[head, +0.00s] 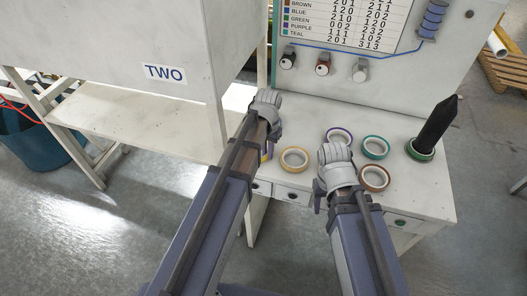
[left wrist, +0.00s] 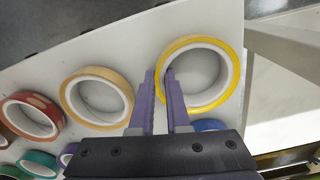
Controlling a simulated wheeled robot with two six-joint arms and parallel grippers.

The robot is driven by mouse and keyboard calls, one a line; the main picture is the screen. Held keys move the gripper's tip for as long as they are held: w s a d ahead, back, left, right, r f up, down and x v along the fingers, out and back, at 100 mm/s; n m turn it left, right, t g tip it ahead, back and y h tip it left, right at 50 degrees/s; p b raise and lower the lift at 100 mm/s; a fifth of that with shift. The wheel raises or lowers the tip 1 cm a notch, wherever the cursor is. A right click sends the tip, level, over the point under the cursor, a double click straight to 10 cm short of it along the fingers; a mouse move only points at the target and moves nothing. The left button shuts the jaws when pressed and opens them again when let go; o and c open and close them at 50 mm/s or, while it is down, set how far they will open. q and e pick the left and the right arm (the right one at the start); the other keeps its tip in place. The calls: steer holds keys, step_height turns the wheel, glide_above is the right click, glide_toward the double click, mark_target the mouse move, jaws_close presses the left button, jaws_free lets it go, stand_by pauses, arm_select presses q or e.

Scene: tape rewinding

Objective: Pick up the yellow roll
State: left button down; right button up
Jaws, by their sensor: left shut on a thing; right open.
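The bright yellow roll (left wrist: 236,72) lies near the table edge in the left wrist view. My left gripper (left wrist: 168,78) is shut on its left wall, with one finger inside the ring and one outside. In the head view my left gripper (head: 266,150) covers most of that roll. My right gripper (head: 333,178) is open and empty over the table, left of the brown roll (head: 375,179); its fingertips are mostly hidden by the wrist. A duller tan-yellow roll (head: 294,149) lies between the two grippers; it also shows in the left wrist view (left wrist: 97,72).
A purple roll (head: 340,129) and a teal roll (head: 375,138) lie farther back. A green roll (head: 421,156) sits around a dark upright cone (head: 437,122) at right. A blue roll (left wrist: 209,125) shows partly beside the gripper. A panel (head: 400,80) with knobs stands behind.

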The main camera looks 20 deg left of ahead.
step_height(320, 180, up, 10)
steer(key=p, duration=1)
